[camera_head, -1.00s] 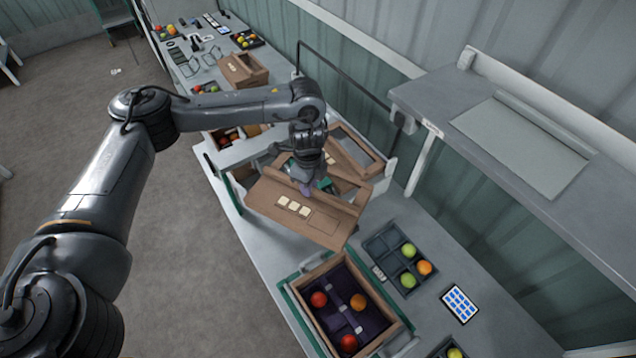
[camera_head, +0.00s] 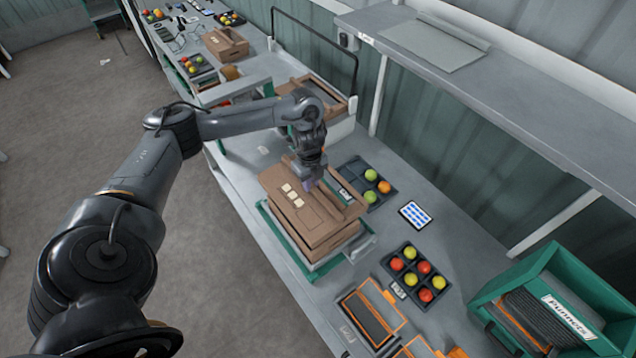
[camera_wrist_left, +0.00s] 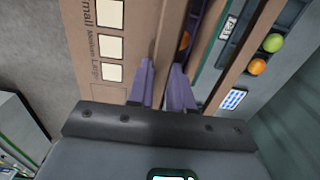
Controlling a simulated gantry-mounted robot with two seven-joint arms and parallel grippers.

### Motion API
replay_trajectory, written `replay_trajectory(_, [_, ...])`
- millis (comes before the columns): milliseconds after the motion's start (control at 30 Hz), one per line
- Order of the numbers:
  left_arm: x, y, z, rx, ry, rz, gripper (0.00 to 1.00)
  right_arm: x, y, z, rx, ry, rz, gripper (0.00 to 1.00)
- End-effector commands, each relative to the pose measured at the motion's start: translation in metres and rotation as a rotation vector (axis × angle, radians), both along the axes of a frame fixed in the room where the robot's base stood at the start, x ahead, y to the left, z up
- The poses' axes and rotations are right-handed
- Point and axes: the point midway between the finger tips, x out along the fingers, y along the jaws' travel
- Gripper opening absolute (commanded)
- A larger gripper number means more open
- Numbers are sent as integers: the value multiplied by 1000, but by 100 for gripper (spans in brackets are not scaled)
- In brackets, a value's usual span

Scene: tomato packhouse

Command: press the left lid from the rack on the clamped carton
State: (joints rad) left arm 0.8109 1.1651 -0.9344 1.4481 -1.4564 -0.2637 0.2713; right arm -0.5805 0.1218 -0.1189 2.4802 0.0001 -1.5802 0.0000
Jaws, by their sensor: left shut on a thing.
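My left gripper (camera_head: 309,184) is shut on a brown cardboard lid (camera_head: 285,208) with cream label squares. The lid is over the carton (camera_head: 326,243), which sits in the green clamp frame (camera_head: 275,233) on the bench. The lid hides most of the carton's inside; I cannot tell whether it touches the rim all round. In the left wrist view, the purple fingers (camera_wrist_left: 165,86) grip the lid (camera_wrist_left: 140,40) near its raised strip, and a bit of orange shows beside them. The rack (camera_head: 340,103) behind holds another brown lid (camera_head: 322,88). My right gripper is out of view.
A dark tray of green and orange tomatoes (camera_head: 352,168) lies close behind the carton. A shelf (camera_head: 480,75) overhangs the right.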

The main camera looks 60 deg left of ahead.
Motion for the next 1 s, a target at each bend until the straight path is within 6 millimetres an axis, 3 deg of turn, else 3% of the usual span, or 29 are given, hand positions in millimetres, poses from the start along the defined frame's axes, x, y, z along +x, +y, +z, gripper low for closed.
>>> replay_trajectory(367, [-2, 3, -13, 0, -1, -6, 0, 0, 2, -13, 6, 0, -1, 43])
replay_trajectory(767, [-2, 3, -42, 0, -1, -6, 0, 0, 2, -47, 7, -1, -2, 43])
replay_trajectory(1000, [-2, 3, -58, -1, 1, -6, 0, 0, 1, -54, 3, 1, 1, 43])
